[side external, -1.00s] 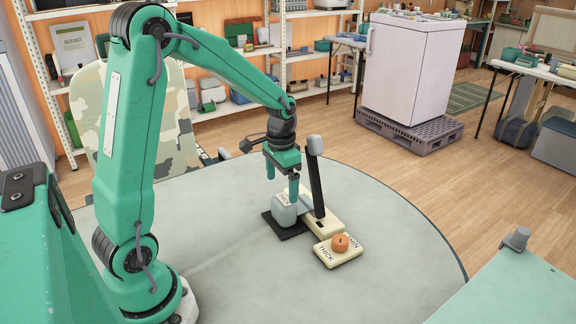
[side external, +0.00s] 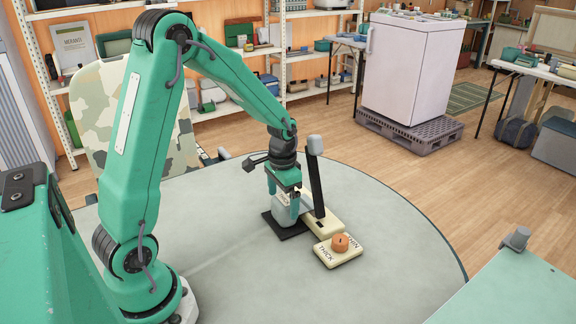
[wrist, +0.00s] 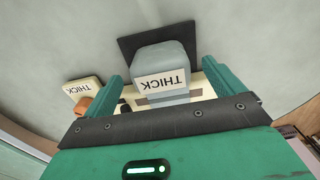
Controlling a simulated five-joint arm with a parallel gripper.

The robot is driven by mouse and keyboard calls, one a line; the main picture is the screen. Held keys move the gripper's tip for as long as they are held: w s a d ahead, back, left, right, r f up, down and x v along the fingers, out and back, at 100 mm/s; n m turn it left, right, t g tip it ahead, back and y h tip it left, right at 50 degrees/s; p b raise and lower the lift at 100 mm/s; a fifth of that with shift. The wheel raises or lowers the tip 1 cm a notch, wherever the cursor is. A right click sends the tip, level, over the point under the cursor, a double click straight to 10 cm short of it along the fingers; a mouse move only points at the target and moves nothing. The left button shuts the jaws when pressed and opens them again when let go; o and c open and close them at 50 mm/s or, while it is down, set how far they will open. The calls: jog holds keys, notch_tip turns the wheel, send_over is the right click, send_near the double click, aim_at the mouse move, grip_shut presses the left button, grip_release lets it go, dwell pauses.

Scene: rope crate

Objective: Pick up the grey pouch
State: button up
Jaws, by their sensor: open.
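The grey pouch (side external: 285,216) sits upright on a black square mat (side external: 290,234) on the round table. In the wrist view the pouch (wrist: 160,57) has a white label reading THICK, upside down. My gripper (side external: 283,203) is open and low over the pouch, with one finger on each side of its upper part. In the wrist view the fingers of my gripper (wrist: 162,72) stand left and right of the pouch, with a visible gap at each side. The side view hides part of the pouch behind a finger.
A cream base (side external: 325,225) with an upright black lever (side external: 316,185) stands close right of the pouch. A cream block (side external: 340,256) with an orange knob (side external: 340,242) and words THICK and THIN lies in front. The grey table (side external: 230,275) is clear at front.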

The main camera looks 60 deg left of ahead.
jog(key=shift+c, duration=0.4)
jog(key=c, duration=1.3)
jog(key=shift+r, duration=0.2)
jog(key=shift+r, duration=1.4)
jog(key=shift+s+r, duration=0.2)
jog(key=shift+r, duration=0.05)
jog(key=s, duration=1.7)
jog(key=shift+s, duration=0.25)
